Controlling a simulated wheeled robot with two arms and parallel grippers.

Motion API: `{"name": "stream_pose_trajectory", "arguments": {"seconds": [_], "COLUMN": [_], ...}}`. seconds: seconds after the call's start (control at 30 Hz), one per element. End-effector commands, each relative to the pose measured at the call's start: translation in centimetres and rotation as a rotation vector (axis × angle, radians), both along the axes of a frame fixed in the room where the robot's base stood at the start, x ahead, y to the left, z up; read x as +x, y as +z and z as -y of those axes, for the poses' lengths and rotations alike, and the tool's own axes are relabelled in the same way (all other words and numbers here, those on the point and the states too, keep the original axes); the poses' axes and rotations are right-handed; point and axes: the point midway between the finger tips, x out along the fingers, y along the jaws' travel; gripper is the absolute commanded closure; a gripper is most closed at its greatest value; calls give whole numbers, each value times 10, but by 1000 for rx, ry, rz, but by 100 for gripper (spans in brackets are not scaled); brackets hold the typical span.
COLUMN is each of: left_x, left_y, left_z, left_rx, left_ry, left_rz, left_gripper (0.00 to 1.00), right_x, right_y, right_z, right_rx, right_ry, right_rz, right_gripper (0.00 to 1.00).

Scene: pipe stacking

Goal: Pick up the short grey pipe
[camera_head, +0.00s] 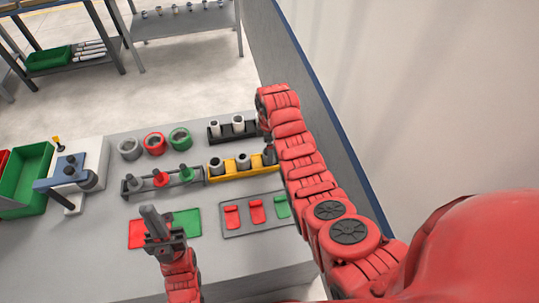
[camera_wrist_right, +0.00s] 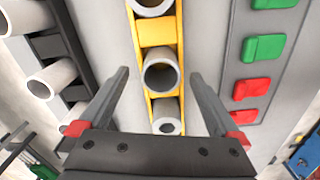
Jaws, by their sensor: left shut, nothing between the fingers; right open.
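Grey pipes stand upright in a yellow holder (camera_head: 230,172). Its left pipe (camera_head: 215,164) and middle pipe (camera_head: 243,160) show in the head view. In the right wrist view a grey pipe (camera_wrist_right: 162,89) stands in the yellow holder (camera_wrist_right: 156,34) between the fingers of my right gripper (camera_wrist_right: 160,76). These fingers are open, one on each side, with gaps to the pipe. I cannot tell which pipe is the short one. My right arm partly hides the holder's right end in the head view. My left gripper (camera_head: 149,212) is shut and empty above a red-green mat.
A black holder (camera_head: 228,135) with pale pipes stands behind. A grey rack (camera_head: 160,183) holds red and grey parts. Grey, red and green rings (camera_head: 153,143) stand behind it. A panel (camera_head: 243,225) with red and green blocks lies in front. The wall is close right.

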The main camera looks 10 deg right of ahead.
Motion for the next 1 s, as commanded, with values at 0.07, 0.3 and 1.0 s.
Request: {"name": "stream_pose_trajectory", "arguments": {"seconds": [0.07,0.3,1.0], "left_x": [0,0,0], "left_y": [12,17,16], "left_z": [0,0,0], "left_rx": [0,0,0], "left_ry": [0,0,0], "left_rz": [0,-1,0], "left_gripper": [100,100,100], "right_x": [-3,-2,-1], "right_y": [-7,-25,-27], "right_z": [-1,-1,-1], "right_rx": [0,0,0], "right_ry": [0,1,1], "right_rz": [-5,-3,0], "right_gripper": [2,2,79]}}
